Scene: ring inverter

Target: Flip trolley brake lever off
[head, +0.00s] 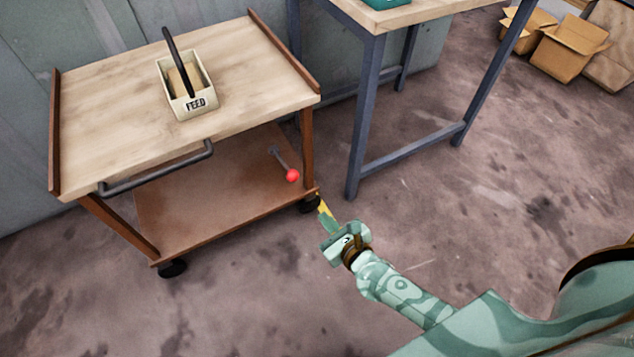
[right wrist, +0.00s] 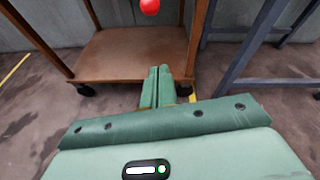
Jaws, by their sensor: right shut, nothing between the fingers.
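The trolley (head: 250,75) has a wooden top, brown posts and a lower shelf (head: 185,215). Its brake lever (head: 281,161) is a grey rod with a red ball knob (head: 292,175), slanting down to the right near the front right post. In the right wrist view the red knob (right wrist: 150,6) shows at the top edge, beyond the fingertips. My right gripper (head: 324,208) is shut and empty, low and right of the knob, apart from it. It also shows in the right wrist view (right wrist: 158,72), its two green fingers together. My left gripper is not in view.
A box marked FEED (head: 190,95) with a dark handle stands on the trolley top. A dark push handle (head: 160,172) juts from the trolley's front. A blue-legged table (head: 365,110) stands right of the trolley. Cardboard boxes (head: 565,50) lie far right. The floor in front is clear.

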